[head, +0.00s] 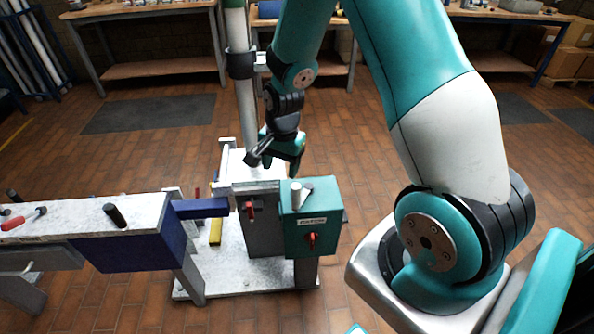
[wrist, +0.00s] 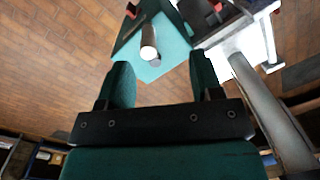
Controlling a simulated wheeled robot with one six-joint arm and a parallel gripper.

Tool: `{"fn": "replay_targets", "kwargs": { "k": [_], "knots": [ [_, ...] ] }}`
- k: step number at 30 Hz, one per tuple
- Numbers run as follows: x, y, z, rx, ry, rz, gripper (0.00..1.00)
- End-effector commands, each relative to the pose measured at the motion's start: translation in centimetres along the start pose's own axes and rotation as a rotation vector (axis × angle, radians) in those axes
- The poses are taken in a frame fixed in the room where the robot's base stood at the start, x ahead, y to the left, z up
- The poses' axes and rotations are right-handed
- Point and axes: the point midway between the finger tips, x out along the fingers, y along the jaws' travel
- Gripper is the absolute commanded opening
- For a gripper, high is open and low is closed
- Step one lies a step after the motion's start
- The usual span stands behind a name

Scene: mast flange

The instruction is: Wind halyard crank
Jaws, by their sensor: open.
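A teal box (head: 322,222) stands on the pale base plate by the mast. A pale upright cylindrical grip (head: 296,193) rises from its top, with a short dark piece (head: 307,188) beside it, seemingly the crank. My gripper (head: 279,163) is open and empty, above and behind the box in the head view. In the wrist view the open fingers (wrist: 160,74) point toward the box (wrist: 175,48). The pale grip (wrist: 148,42) lies beyond the fingertips, roughly in line with the gap and apart from them. How the crank joins the box is unclear.
The white mast (head: 246,95) stands just left of my gripper. A grey box with a red lever (head: 250,210) adjoins the teal box, which has its own red lever (head: 312,240). A bench (head: 75,222) with tools is at left. Open floor lies behind.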

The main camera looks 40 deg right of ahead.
Motion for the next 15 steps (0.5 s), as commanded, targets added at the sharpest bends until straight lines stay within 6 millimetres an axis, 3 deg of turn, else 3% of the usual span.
{"fn": "replay_targets", "kwargs": {
  "k": [3, 6, 15],
  "knots": [
    [3.3, 1.6, -2.7, 0.170, 0.027, 0.037, 0.60],
    [4.7, 2.3, -3.8, 0.243, 0.043, 0.049, 0.60],
    [7.2, 2.7, -4.2, 0.268, 0.049, 0.053, 0.60]
  ]
}}
